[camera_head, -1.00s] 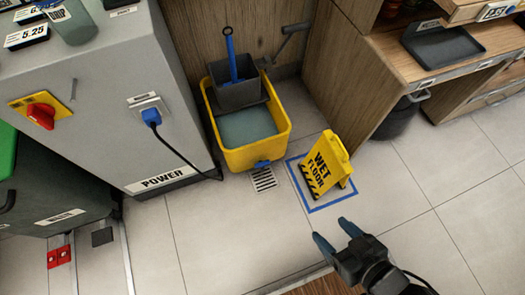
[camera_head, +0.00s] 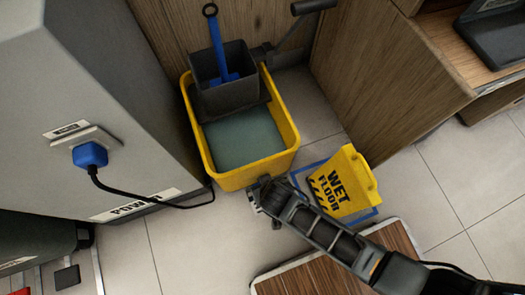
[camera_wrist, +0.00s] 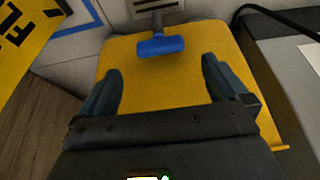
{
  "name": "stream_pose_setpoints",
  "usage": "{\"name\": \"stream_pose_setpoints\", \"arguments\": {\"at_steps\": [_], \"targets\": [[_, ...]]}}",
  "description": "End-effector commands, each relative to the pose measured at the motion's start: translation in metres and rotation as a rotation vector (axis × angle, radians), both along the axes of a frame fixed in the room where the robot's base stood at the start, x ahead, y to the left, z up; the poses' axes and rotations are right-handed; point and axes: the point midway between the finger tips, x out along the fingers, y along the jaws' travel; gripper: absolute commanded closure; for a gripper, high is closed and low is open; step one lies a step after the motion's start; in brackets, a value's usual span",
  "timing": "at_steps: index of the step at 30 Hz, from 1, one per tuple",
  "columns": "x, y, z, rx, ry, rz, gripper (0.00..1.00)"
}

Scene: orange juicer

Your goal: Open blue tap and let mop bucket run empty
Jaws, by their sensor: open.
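The yellow mop bucket (camera_head: 232,181) stands on the floor by the wooden wall, with grey-blue water (camera_head: 243,140) in it. The wrist view looks along its yellow wall (camera_wrist: 160,95). The blue tap (camera_wrist: 161,45) has a T-shaped handle on that wall, and no stream shows from it. In the head view my gripper hides the tap. My gripper (camera_head: 262,190) is at the bucket's front. In the wrist view my gripper (camera_wrist: 161,66) is open and empty, its dark fingers on either side of the picture line to the tap, which lies slightly beyond the fingertips.
A yellow wet floor sign (camera_head: 344,185) stands close to the right of my arm on a blue-taped square. A floor drain (camera_wrist: 155,8) lies by the tap. A grey cabinet (camera_head: 90,105) with a blue plug (camera_head: 90,155) and cable is at left. A grey wringer (camera_head: 232,95) sits on the bucket.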

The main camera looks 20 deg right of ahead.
Motion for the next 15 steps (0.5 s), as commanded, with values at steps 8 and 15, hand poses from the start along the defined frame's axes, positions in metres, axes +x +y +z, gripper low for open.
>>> {"name": "stream_pose_setpoints", "arguments": {"at_steps": [8,15], "targets": [[0.017,0.001,-0.043,0.002,-0.001,0.001,0.00],[0.025,0.000,-0.058,0.002,-0.002,0.000,0.00]]}}
